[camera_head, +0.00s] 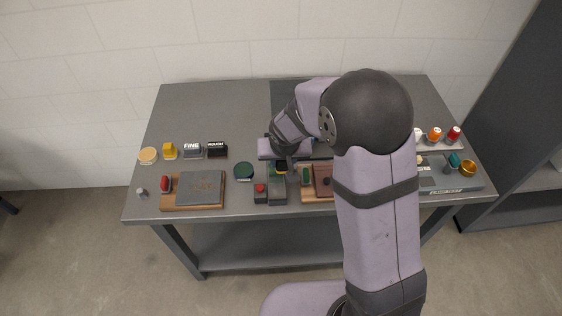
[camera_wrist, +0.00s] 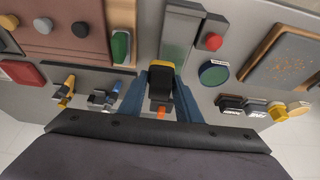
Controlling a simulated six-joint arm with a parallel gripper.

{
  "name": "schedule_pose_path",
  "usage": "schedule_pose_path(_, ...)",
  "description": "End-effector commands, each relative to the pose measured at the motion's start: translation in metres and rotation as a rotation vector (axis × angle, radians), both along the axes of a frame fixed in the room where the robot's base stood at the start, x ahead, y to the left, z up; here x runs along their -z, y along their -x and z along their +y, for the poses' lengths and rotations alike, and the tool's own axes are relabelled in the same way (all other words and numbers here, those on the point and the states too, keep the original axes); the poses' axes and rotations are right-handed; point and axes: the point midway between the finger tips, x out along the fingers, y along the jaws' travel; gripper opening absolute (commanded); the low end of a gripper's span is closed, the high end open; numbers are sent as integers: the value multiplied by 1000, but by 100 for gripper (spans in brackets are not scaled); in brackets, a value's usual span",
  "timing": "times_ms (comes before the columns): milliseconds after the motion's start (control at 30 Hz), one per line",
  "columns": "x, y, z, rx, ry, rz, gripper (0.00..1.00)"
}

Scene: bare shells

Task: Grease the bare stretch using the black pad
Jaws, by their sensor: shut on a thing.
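My gripper (camera_wrist: 162,74) is shut on a black pad (camera_wrist: 160,86) with a yellow edge at its far end and an orange bit at its near end. In the head view my gripper (camera_head: 286,165) is above the near middle of the bench, and my arm hides part of it. A long grey block (camera_head: 277,187) extends toward the front edge just before the gripper. In the wrist view this grey block (camera_wrist: 180,38) has a paler grey-green top and lies just beyond the fingertips. I cannot tell which part is the bare stretch, or whether the pad touches anything.
A box with a red button (camera_wrist: 212,40) stands beside the grey block. A green disc (camera_wrist: 214,73) and a green block (camera_wrist: 121,46) flank the gripper area. A wooden board with a dark plate (camera_head: 200,188) lies left. The back left of the bench (camera_head: 215,108) is clear.

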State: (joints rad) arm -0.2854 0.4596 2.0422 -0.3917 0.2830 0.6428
Motion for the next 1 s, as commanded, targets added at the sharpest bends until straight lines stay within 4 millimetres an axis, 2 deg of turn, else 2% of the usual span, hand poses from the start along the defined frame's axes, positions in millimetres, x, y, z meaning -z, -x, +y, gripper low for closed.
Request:
schedule_pose_path(33,-9,0,0,0,0,-2,13)
schedule_pose_path(433,-42,0,0,0,-1,-2,13)
schedule_pose_path(1000,-46,-1,0,0,0,-2,13)
